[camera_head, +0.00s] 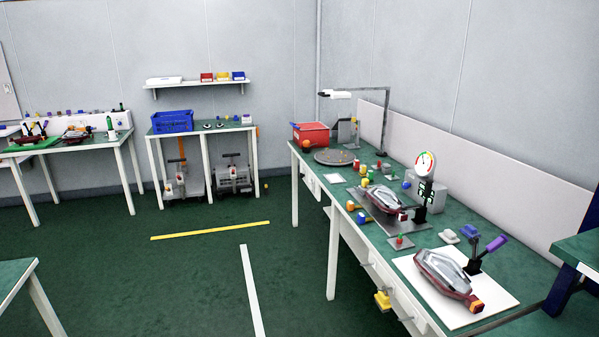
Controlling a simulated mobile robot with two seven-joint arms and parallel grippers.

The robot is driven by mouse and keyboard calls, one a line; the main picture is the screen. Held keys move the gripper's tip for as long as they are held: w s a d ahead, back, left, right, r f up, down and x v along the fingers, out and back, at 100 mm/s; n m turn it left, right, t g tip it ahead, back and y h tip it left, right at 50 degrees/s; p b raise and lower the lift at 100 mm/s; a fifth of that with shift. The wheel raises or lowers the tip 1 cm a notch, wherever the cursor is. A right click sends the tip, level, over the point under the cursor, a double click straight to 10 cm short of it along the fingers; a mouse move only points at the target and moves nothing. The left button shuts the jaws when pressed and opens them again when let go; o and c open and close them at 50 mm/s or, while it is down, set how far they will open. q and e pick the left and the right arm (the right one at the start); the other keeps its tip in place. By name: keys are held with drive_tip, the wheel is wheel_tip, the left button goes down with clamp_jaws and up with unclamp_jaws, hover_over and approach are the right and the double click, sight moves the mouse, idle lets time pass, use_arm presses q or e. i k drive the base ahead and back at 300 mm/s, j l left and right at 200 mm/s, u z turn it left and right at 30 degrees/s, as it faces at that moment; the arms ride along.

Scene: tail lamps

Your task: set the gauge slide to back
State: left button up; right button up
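A round dial gauge (425,163) with a white face and coloured marks stands upright on a dark post on the right-hand workbench. Below the dial is a black and white part (426,190) on the post; it may be the slide, but its setting is too small to tell. A tail lamp (384,199) lies on a grey plate (409,229) just in front of the gauge. Another tail lamp (445,270) lies on a white sheet (425,292) nearer to me. Neither of my grippers is in view.
The right-hand bench (338,191) also holds a red bin (310,133), a dark round disc (334,157), a desk lamp (338,94) and a purple-handled tool (495,244). Two benches stand at the back left. Green floor (195,275) with yellow and white lines lies clear left of the bench.

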sight(365, 186)
drive_tip(key=i, duration=1.4)
